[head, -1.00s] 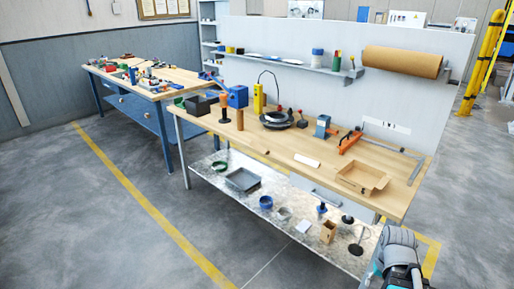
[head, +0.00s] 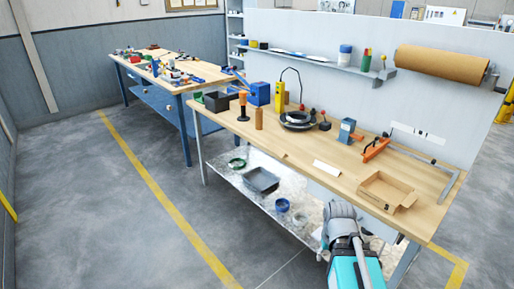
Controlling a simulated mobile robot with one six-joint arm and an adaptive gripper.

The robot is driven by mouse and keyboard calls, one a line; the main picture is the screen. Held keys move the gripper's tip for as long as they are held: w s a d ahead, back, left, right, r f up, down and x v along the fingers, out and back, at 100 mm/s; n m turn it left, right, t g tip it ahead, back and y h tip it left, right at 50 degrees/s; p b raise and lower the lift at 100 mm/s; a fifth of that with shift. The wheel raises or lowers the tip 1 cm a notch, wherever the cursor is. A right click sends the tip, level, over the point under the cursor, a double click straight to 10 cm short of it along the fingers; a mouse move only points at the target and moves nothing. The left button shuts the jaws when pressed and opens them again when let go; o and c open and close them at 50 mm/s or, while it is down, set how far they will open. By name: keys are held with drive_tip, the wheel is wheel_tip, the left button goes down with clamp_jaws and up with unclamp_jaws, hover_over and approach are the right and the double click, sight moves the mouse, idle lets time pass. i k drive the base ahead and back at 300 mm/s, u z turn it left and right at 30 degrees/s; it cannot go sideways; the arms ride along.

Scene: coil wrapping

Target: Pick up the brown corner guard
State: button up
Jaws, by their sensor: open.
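I cannot pick out the brown corner guard for certain at this size. A small upright brown piece (head: 259,119) stands on the left part of the wooden workbench (head: 320,150), and its shape is too small to tell. A smaller tan piece (head: 283,155) lies at the bench's front edge. My arm, grey and teal, rises at the bottom of the head view in front of the bench. My gripper's fingers do not show.
An open cardboard box (head: 387,192) sits on the bench's right part, near an orange clamp (head: 375,149). A black coil (head: 297,119) lies behind. The lower shelf (head: 228,169) holds a grey tray (head: 262,181). Floor to the left is free.

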sight(273, 148)
drive_tip(key=u, duration=0.2)
drive_tip(key=i, duration=1.2)
drive_tip(key=z, duration=0.4)
